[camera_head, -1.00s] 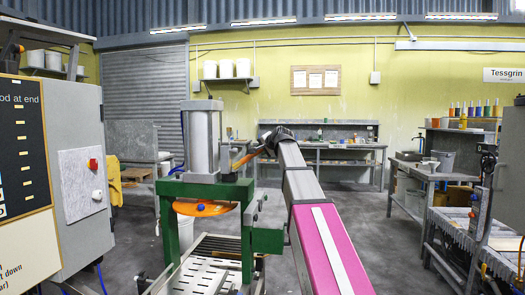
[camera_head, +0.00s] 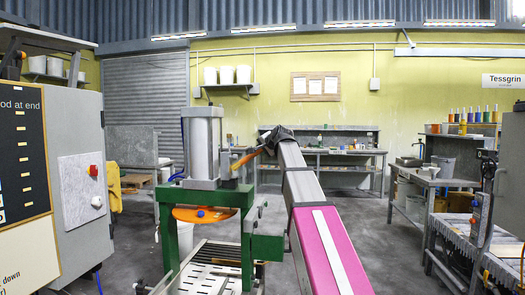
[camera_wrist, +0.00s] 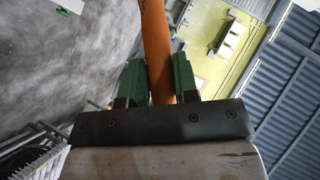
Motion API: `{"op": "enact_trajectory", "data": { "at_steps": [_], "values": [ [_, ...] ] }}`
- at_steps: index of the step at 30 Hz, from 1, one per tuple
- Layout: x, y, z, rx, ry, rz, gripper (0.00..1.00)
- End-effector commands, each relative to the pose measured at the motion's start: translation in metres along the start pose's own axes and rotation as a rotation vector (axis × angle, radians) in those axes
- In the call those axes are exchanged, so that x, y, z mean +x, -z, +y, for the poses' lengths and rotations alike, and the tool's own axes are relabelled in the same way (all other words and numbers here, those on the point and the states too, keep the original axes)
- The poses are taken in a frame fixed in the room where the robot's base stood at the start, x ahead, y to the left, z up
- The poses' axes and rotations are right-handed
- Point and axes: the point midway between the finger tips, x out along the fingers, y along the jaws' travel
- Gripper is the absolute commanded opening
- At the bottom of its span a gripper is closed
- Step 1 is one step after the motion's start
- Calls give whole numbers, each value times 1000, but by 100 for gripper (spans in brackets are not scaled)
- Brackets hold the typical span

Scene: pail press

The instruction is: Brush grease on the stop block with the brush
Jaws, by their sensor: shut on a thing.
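My gripper (camera_head: 270,145) is at the end of my raised arm, right of the press. In the wrist view its two green fingers (camera_wrist: 158,78) are shut on the orange handle of the brush (camera_wrist: 155,30). The brush (camera_head: 245,160) tilts down to the left, its lower end beside the press's grey cylinder in the picture. I cannot tell whether that end touches anything; its tip is hidden in the wrist view. The press (camera_head: 247,215) has a green frame and an orange disc. I cannot clearly tell which part is the stop block.
A grey cabinet (camera_head: 75,145) with a red button stands close on the left. A slotted metal bed (camera_head: 205,275) lies below the press. Workbenches (camera_head: 330,152) line the back wall, and another bench (camera_head: 435,182) stands right. Grey floor is open behind the press.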

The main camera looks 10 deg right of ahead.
Motion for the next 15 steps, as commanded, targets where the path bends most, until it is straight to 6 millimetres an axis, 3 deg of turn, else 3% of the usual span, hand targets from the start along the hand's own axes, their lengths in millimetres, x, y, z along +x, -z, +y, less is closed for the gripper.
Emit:
{"op": "enact_trajectory", "data": {
  "at_steps": [8, 15],
  "values": [
    [12, 10, -1, 0, 1, 0, 4],
    [5, 3, 0, 0, 1, 0, 4]
  ]
}}
